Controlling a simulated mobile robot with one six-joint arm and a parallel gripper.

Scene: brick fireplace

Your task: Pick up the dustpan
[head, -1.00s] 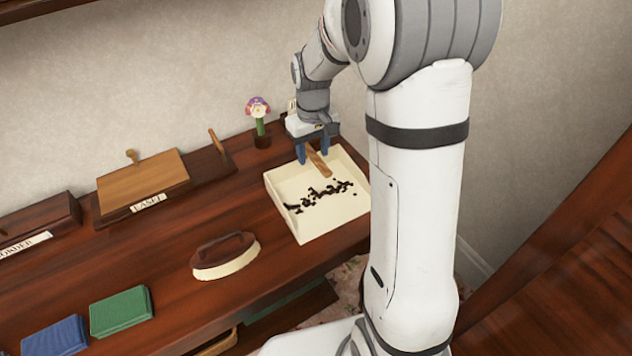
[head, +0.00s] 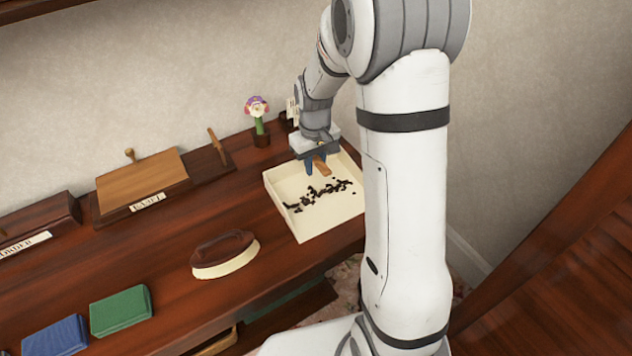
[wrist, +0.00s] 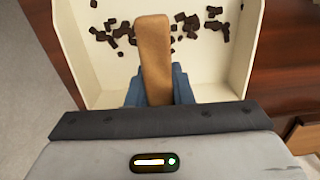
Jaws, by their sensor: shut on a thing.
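The dustpan (head: 335,222) is a shallow cream pan with raised walls, on the right end of the wooden surface. Dark crumbs (head: 318,195) are scattered in it. A brown wooden handle (head: 321,167) shows over its back part. My gripper (head: 316,166) is over the back of the pan, shut on this handle. In the wrist view the handle (wrist: 156,50) stands between the two blue fingers, with the cream pan (wrist: 78,50) around it. My gripper hides the handle's near end. The pan appears to rest on the surface.
A brush (head: 224,255) lies left of the pan. A potted flower (head: 259,118) stands behind it near the wall. A wooden box (head: 145,185) and green (head: 121,310) and blue (head: 55,336) blocks are further left. The wooden surface between them is partly clear.

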